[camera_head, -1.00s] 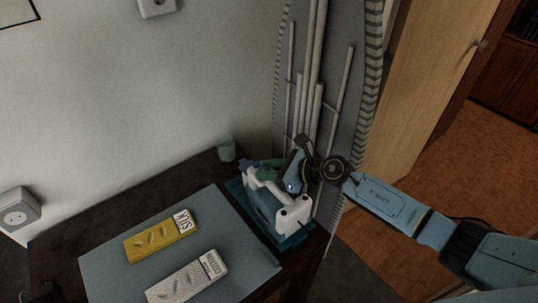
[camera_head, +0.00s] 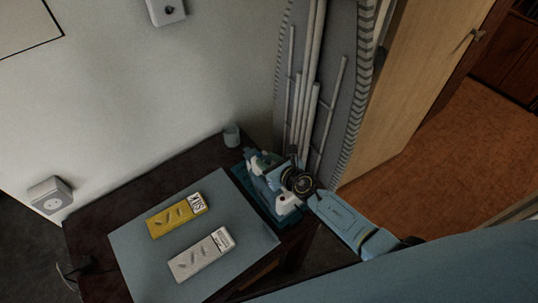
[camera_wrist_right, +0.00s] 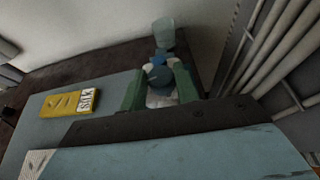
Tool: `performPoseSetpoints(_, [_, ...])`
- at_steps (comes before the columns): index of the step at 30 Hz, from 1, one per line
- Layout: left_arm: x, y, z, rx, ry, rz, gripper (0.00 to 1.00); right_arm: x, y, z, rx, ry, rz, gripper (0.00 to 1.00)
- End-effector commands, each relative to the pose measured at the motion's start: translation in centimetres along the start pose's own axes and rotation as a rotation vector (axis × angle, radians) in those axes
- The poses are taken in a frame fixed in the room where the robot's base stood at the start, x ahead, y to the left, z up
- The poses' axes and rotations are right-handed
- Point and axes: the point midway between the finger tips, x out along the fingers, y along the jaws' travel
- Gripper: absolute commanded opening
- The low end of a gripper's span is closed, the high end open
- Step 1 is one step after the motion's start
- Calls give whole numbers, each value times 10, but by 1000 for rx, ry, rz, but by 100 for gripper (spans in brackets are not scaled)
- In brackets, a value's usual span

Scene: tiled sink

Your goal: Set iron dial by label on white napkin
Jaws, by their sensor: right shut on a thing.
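The blue and white iron (camera_head: 283,206) stands on a teal base (camera_head: 243,180) at the right end of the table, partly hidden by my right arm. My right gripper (camera_wrist_right: 158,88) has its green fingers on either side of a round blue part, which looks like the iron's dial (camera_wrist_right: 158,78), and is shut on it. In the head view my right gripper (camera_head: 272,168) is over the iron. The white napkin (camera_head: 200,256) lies on the grey-blue mat; its label is too small to read. My left gripper is not in view.
A yellow napkin (camera_head: 170,219) labelled SILK lies beside the white one on the mat (camera_head: 130,250). A pale cup (camera_head: 231,136) stands at the back of the dark table. A folded ironing board (camera_head: 318,100) stands close behind the iron.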

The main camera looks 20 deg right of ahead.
Motion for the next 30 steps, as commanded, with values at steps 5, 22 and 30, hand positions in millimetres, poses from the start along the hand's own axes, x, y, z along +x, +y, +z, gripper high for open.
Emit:
performPoseSetpoints(5, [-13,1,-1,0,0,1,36,-1,1,1,21,3,-58,8])
performPoseSetpoints(22, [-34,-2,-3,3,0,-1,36,1,8,0,153,2,-361,8])
performPoseSetpoints(30, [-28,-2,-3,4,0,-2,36,3,10,0,222,2,-530,8])
